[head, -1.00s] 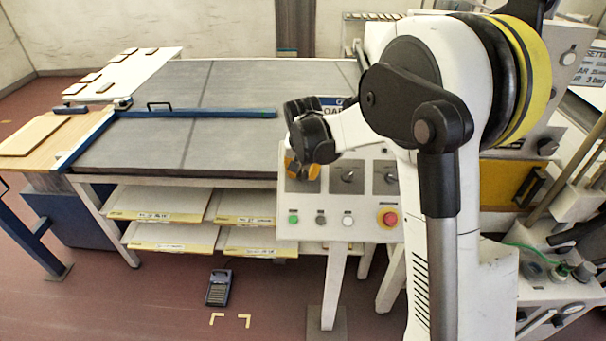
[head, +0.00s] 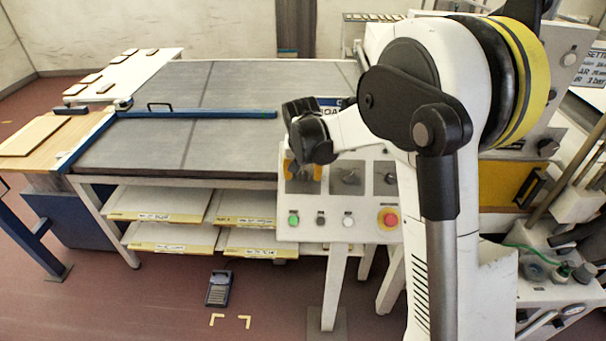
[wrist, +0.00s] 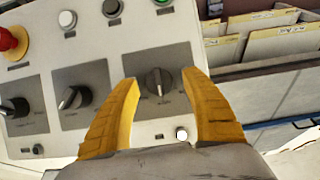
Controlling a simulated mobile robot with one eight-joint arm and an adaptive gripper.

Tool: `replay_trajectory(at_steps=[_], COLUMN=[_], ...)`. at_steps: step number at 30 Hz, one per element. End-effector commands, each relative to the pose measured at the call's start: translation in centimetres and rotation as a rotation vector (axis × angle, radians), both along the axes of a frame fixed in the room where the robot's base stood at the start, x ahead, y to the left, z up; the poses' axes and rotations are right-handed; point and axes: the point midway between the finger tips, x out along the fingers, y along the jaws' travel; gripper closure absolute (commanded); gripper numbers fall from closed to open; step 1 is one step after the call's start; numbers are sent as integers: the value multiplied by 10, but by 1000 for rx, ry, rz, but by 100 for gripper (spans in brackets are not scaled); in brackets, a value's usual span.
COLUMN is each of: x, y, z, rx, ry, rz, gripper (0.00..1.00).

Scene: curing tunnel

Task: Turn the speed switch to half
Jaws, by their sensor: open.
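The control panel (head: 345,208) has a row of three dark rotary switches on grey plates. My gripper (wrist: 159,77) is open, its two yellow fingers on either side of one switch (wrist: 158,82), at the panel's left end in the head view. That switch sits between the fingertips with a gap on both sides. Its pointer stands roughly upright in the wrist view. The other two are the middle switch (wrist: 74,97) and the end switch (wrist: 14,108). Labels are too small to read, so I cannot tell which is the speed switch. In the head view my gripper (head: 303,172) partly covers the left switch.
Below the switches are a green button (head: 293,219), a dark button (head: 320,219), a white button (head: 347,220) and a red stop button (head: 388,218). A grey conveyor table (head: 200,140) lies behind left. Paper-filled shelves (head: 160,202) sit under it.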

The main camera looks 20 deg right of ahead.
Motion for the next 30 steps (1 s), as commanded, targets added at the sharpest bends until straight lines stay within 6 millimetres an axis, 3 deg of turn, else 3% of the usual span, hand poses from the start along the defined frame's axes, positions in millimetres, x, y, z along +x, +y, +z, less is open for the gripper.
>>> replay_trajectory(at_steps=[5, 18, 24, 30], x=[-5, -32, -36, -36], y=[2, 10, 12, 12], z=[16, 100, 113, 114], rx=[0, 0, 0, 0], ry=[0, 0, 0, 0], rz=[0, 1, 1, 0], gripper=[45, 45, 45, 45])
